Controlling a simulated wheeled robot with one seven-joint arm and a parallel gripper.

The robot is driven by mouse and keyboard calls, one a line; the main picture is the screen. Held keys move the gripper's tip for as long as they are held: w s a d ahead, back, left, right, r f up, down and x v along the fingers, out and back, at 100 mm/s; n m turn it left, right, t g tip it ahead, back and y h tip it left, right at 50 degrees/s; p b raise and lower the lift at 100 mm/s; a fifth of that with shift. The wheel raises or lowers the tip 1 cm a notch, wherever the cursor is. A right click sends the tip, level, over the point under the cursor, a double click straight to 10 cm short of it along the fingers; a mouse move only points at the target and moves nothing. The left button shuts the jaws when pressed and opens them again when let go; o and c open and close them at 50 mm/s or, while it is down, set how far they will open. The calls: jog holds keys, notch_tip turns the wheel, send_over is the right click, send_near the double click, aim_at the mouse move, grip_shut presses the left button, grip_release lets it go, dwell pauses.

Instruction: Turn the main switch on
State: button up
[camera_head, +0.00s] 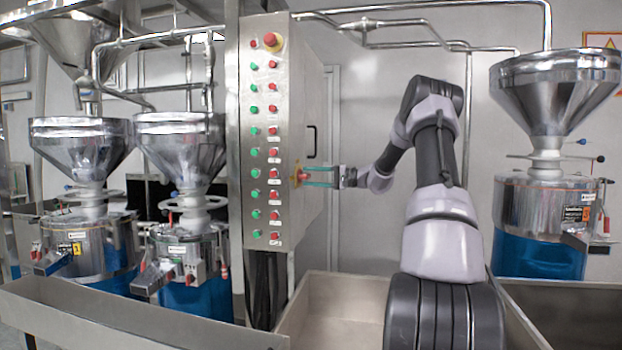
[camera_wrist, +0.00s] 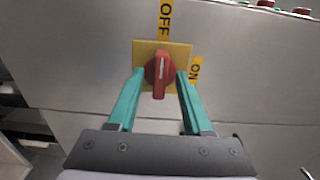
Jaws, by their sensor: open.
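The main switch is a red rotary knob (camera_wrist: 160,72) on a yellow square plate (camera_wrist: 184,52), on the side face of the grey control cabinet (camera_head: 305,110). In the wrist view its handle stands upright, in line with the black-on-yellow OFF label (camera_wrist: 165,18) above. The ON label (camera_wrist: 195,70) is to its right. My gripper (camera_wrist: 160,76) is open, with one teal finger on each side of the knob. Whether the fingers touch it I cannot tell. In the head view my gripper (camera_head: 318,177) reaches the red knob (camera_head: 303,176) from the right.
The cabinet's front carries columns of green and red buttons and a red emergency-stop button (camera_head: 273,42). A black door handle (camera_head: 312,141) is above my gripper. Steel hopper grinders stand at left (camera_head: 180,140) and right (camera_head: 552,95). A beige open bin (camera_head: 335,305) lies below.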

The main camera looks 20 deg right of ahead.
jog(key=shift+w+a, duration=0.1)
jog(key=shift+a, duration=0.05)
grip_shut()
